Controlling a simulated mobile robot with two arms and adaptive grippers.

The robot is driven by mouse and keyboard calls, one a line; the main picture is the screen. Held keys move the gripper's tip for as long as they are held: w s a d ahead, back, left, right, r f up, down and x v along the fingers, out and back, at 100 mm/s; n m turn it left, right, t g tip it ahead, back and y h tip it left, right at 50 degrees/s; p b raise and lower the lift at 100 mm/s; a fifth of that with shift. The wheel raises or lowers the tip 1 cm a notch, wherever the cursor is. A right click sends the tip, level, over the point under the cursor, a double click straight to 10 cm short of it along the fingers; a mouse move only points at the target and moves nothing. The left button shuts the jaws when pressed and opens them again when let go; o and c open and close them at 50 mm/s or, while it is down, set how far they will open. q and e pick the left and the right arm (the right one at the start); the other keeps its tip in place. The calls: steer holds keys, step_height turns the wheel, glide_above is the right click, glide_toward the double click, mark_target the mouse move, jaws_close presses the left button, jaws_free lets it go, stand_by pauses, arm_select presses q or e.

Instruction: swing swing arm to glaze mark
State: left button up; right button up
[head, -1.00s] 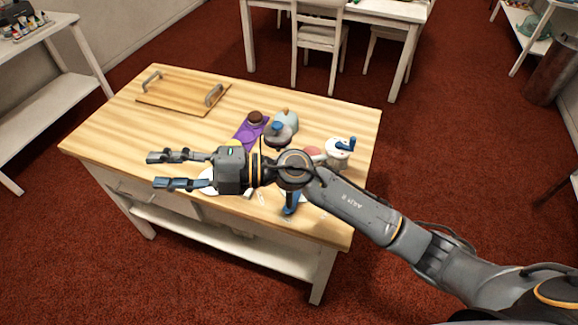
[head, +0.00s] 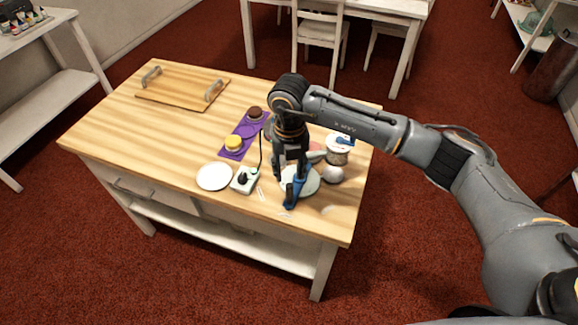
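A blue upright part (head: 294,192), which may be the swing arm, stands at the front of a pale round turntable (head: 312,186) near the table's front right. My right gripper (head: 292,182) points down over the turntable, right at the blue part. Its fingers overlap the blue part in the picture, so I cannot tell whether they touch or grip it. My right wrist and forearm hide what lies behind them. I cannot make out a glaze mark. My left gripper is not in view.
The wooden table (head: 130,125) holds a white plate (head: 214,177), a small control box (head: 244,180) with a cable, a purple mat (head: 241,139) with a yellow cake (head: 234,143) and brown cake (head: 255,113), a white pot (head: 338,152), a grey rounded thing (head: 333,174) and a handled board (head: 182,92).

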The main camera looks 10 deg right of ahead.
mark_target(290, 185)
step_height(290, 185, down, 7)
steer(key=b, duration=0.3)
steer(key=shift+r+b, duration=0.15)
steer(key=shift+b, duration=0.15)
steer(key=shift+c, duration=0.4)
jaws_close()
steer(key=shift+s+d+p, duration=0.2)
steer(key=shift+s+d, duration=0.1)
steer(key=shift+d, duration=0.35)
steer(key=shift+s+d+p, duration=0.2)
steer(key=shift+s+d, duration=0.05)
steer(key=shift+d, duration=0.4)
